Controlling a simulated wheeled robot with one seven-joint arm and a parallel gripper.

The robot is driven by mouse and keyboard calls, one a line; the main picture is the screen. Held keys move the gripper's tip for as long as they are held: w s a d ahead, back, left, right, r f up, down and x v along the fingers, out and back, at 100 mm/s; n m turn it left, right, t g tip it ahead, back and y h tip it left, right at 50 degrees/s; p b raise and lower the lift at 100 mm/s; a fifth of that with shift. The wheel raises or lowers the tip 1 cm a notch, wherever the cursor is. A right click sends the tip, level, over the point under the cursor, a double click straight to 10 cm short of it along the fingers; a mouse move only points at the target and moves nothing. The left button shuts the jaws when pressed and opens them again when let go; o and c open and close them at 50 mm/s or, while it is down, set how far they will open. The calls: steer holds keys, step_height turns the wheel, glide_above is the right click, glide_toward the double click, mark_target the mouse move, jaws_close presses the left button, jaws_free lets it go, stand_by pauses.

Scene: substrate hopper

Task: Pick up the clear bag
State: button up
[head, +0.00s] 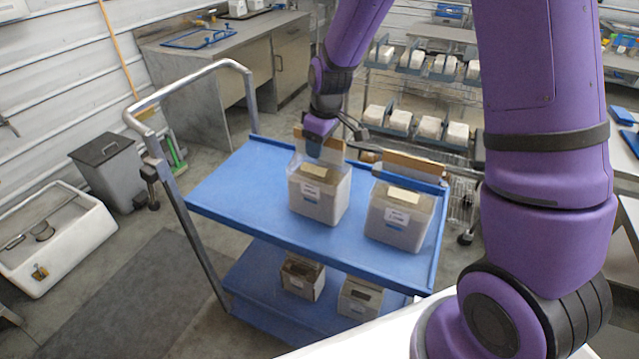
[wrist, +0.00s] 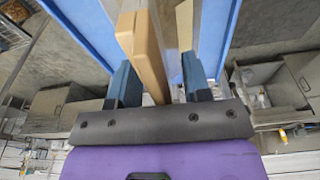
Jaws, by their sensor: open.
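A clear bag (head: 319,193) filled with pale substrate, with a white label and a tan strip along its top, stands upright on the blue cart's upper shelf. A similar clear bag (head: 399,215) stands to its right. My gripper (head: 314,146) points down at the top of the left bag and covers part of its tan strip. In the wrist view, my gripper's dark fingers (wrist: 157,82) are apart, with a tan strip (wrist: 143,50) running between them. I cannot tell whether either finger touches the strip.
The blue cart (head: 240,196) has a metal handle at its left, and two more filled bags (head: 302,276) on its lower shelf. A wire rack (head: 420,110) with several white bags stands behind. A grey bin (head: 108,170) and a white tub (head: 60,240) stand at left. The upper shelf's left part is clear.

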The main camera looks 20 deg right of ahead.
steer(key=shift+f, duration=0.15)
jaws_close()
